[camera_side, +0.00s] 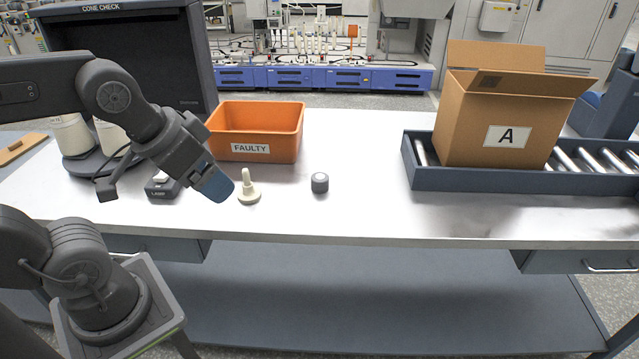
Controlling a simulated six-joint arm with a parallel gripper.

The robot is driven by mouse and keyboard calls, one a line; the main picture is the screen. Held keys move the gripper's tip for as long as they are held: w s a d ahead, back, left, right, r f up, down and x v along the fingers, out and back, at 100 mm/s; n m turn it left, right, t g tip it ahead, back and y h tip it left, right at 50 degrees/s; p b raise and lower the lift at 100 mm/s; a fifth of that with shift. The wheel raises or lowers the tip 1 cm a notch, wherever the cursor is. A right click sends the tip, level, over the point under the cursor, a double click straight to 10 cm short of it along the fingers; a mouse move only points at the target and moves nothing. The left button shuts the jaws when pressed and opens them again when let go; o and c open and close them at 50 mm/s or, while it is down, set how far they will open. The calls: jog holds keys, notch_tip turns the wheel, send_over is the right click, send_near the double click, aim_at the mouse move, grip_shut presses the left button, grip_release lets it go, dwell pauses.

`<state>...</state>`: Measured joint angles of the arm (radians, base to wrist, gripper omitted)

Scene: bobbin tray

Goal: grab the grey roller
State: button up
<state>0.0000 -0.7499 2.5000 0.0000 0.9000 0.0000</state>
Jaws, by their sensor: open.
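The grey roller (320,183) is a short dark grey cylinder with a lighter top. It stands upright on the metal table, right of the orange bin. My gripper (222,189) is at the left, tilted down to the right, with blue at its tip. It is open and holds nothing that I can see. The gap between its fingers is hard to make out from this side. The roller is clear of my gripper, some way to its right, and nothing hides it.
A cream peg on a round base (248,190) stands between my gripper and the roller. An orange bin marked FAULTY (265,150) is behind. An open cardboard box marked A (470,135) sits on a roller conveyor (450,180) at right. The table (365,205) is clear around the roller.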

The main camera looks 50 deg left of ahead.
jog(key=n+g+y, duration=0.2)
jog(key=n+y, duration=0.1)
jog(key=n, duration=0.5)
send_over(320, 177)
jog(key=s+d, duration=0.3)
jog(key=s, duration=0.1)
notch_tip(320, 177, down, 11)
jog(key=x, duration=0.7)
jog(key=shift+d+f, duration=0.1)
jog(key=shift+f, duration=0.35)
jog(key=shift+x, duration=3.15)
jog(key=c, duration=1)
